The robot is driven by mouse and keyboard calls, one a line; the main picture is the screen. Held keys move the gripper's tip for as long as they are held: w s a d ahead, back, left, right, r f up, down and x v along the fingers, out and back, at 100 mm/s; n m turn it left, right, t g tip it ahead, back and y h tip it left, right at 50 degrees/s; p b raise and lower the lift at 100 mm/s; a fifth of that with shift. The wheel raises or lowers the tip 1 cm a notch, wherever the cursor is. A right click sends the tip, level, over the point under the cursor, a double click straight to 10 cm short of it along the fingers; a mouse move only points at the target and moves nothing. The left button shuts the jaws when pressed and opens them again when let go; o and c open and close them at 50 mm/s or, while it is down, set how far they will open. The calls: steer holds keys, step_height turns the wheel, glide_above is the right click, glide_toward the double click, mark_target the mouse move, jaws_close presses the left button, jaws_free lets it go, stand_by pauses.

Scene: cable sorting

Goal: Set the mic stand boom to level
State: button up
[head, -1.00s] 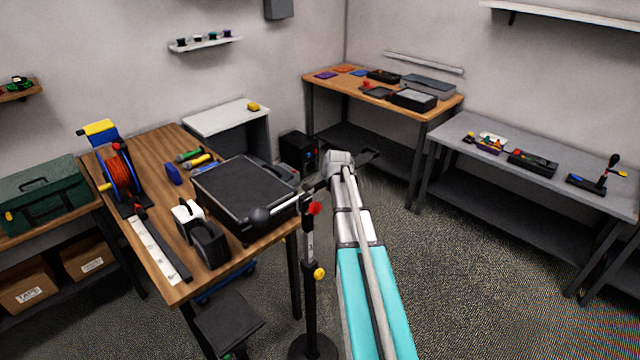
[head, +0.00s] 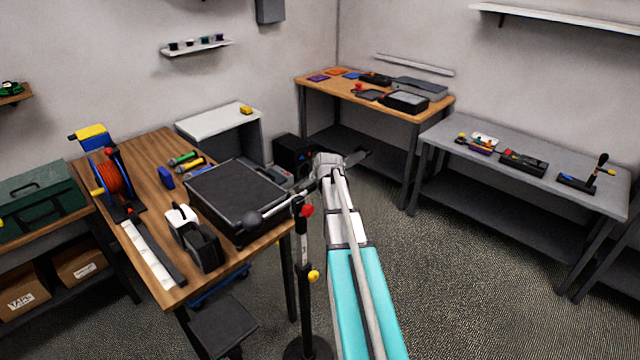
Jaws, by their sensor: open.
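The mic stand (head: 304,250) is a dark upright pole in front of the wooden bench, with a red knob (head: 306,210) at its joint and a yellow knob (head: 313,276) lower down. Its boom (head: 280,208) slants in the picture, from a dark round end (head: 252,219) at lower left up to the right, where my arm hides the rest. I cannot tell its true tilt. My gripper (head: 357,159) is the dark part beyond my arm's wrist. It is open and small in view; I see nothing between its fingers and cannot tell if it touches the boom.
The wooden bench (head: 145,220) at left holds a black case (head: 237,195), an orange cable reel (head: 113,177) and a tape dispenser (head: 200,245). A grey bench (head: 560,170) stands at right. A dark stool (head: 222,325) is near the stand. The carpet at right is open.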

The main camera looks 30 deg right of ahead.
steer(key=shift+s, duration=0.1)
stand_by(0.3)
steer(key=shift+s+r+p, duration=0.25)
steer(key=shift+r+p, duration=0.1)
steer(key=shift+p, duration=0.05)
steer(key=s+a+r+n+g+p, duration=0.1)
steer(key=s+a+r+n+p, duration=0.2)
steer(key=s+a+r+p, duration=0.25)
steer(key=s+a+f+n+g+b, duration=0.1)
steer(key=s+a+n, duration=0.3)
steer(key=a, duration=0.5)
steer(key=s+a+f+n+g+y, duration=0.1)
steer(key=s+a+f+n+g, duration=0.2)
steer(key=a, duration=0.7)
steer(key=s+a+f+n+g+y+b, duration=0.1)
steer(key=s+a+f+n+g, duration=0.1)
steer(key=s+a+n, duration=0.4)
steer(key=s+a, duration=0.4)
steer(key=shift+s+f+b, duration=0.25)
steer(key=shift+b, duration=0.1)
steer(key=shift+a, duration=0.1)
